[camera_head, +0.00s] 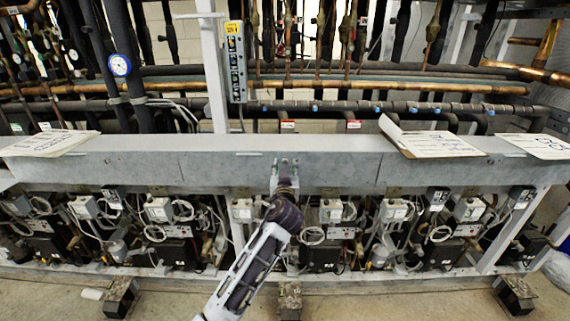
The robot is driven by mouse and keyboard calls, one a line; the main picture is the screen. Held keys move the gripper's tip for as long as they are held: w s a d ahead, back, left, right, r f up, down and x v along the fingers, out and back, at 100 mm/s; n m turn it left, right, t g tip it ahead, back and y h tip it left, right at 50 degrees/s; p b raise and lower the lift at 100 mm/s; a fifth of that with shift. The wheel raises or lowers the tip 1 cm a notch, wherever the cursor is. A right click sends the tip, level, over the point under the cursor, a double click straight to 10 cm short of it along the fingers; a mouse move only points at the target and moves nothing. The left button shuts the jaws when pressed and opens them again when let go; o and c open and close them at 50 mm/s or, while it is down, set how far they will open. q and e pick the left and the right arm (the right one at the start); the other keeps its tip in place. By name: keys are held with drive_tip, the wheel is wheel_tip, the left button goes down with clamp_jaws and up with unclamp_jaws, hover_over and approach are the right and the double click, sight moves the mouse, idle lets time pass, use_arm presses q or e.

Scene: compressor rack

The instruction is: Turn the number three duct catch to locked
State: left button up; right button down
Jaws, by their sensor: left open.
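The long grey duct (130,165) runs level across the compressor rack. My left gripper (285,163) is at the front face of the duct, near its middle, at the end of my arm that rises from the bottom edge. Its jaws are open and very small in the picture. I cannot make out the number three duct catch; the wrist and jaws cover that small part of the duct face. Whether the jaws touch anything there cannot be told. My right gripper is not in view.
Paper sheets (440,143) lie on the duct top at the right, and another paper (48,142) at the left. Copper and black pipes (400,88) fill the space behind. Compressors with boxes and looped cables stand below. The concrete floor (400,305) in front is mostly clear.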

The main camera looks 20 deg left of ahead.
sight(283, 160)
use_arm(q)
drive_tip(key=shift+x, duration=1.4)
clamp_jaws()
